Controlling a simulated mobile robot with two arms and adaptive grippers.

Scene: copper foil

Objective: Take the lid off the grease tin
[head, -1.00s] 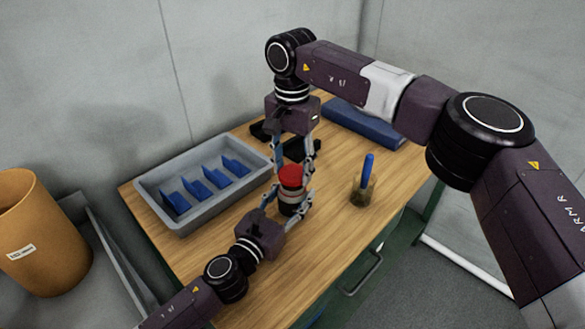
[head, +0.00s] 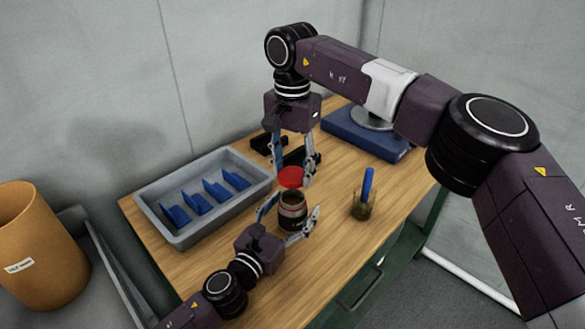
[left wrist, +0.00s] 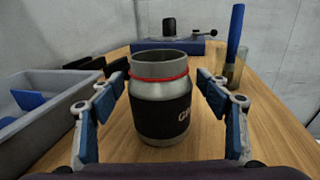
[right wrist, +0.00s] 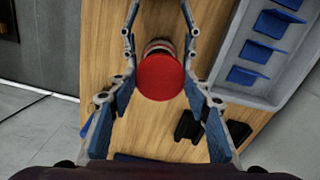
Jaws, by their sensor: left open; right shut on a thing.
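The grease tin (head: 292,216) stands upright on the table, a grey jar with a dark label. In the left wrist view the tin (left wrist: 160,115) shows a bare open neck with a thin red ring around it. The red lid (head: 290,176) is off the tin, just above its mouth. My right gripper (head: 292,180) comes from above and is shut on the lid, which also shows in the right wrist view (right wrist: 160,77). My left gripper (head: 289,217) is open, with its fingers on either side of the tin and apart from it. The tin's inside is hidden.
A grey tray (head: 178,235) with blue dividers lies left of the tin. A glass (head: 363,207) holding a blue-handled tool stands to the right. Dark objects (head: 300,156) and a blue base (head: 366,136) lie behind. The table front right is clear.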

